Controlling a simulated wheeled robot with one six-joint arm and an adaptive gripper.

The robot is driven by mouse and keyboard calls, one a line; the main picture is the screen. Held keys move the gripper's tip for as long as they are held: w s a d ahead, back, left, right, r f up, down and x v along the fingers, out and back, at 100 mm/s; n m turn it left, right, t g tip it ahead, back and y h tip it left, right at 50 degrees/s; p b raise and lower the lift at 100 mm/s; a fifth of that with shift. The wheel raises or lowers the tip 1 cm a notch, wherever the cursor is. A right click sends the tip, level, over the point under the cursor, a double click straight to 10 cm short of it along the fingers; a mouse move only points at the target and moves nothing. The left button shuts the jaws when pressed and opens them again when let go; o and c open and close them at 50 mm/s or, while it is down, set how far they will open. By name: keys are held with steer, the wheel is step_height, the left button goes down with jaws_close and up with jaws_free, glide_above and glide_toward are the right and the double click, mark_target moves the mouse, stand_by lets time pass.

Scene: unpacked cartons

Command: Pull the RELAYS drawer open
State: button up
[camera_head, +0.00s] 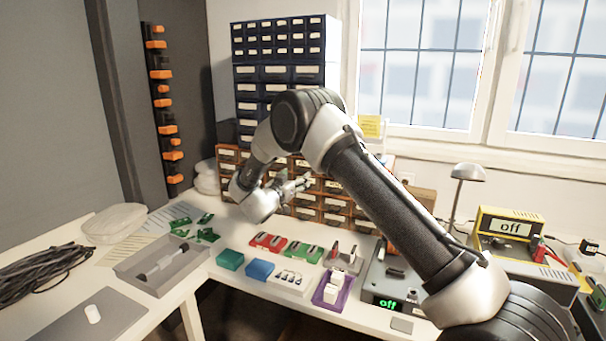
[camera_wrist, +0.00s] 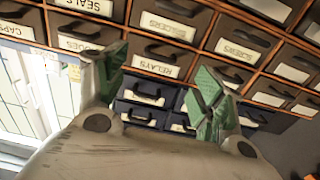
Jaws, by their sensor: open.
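The RELAYS drawer (camera_wrist: 157,57) is a dark brown front with a dark handle and a white label, in the middle of the wrist view. It looks shut, level with the fronts around it. My gripper (camera_wrist: 160,82) is open, its green-tipped fingers at the left and right of that drawer in the picture. Nothing shows between the fingers, and I see no contact with the handle. In the head view my gripper (camera_head: 298,185) is in front of the orange-framed drawer cabinet (camera_head: 229,147), partly hidden by my arm. The RELAYS label is not readable there.
Other labelled drawers, such as SEALS (camera_wrist: 88,7) and CAPS (camera_wrist: 22,12), surround it. A dark blue drawer cabinet (camera_head: 262,73) stands above. Below, the bench holds a grey tray (camera_head: 133,268), green and red blocks, a purple tray (camera_head: 322,301) and a power supply.

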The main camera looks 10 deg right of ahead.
mark_target(303, 172)
steer(key=x, duration=0.7)
steer(key=shift+w+d, duration=0.1)
steer(key=shift+w, duration=0.05)
steer(key=shift+f, duration=0.1)
jaws_close()
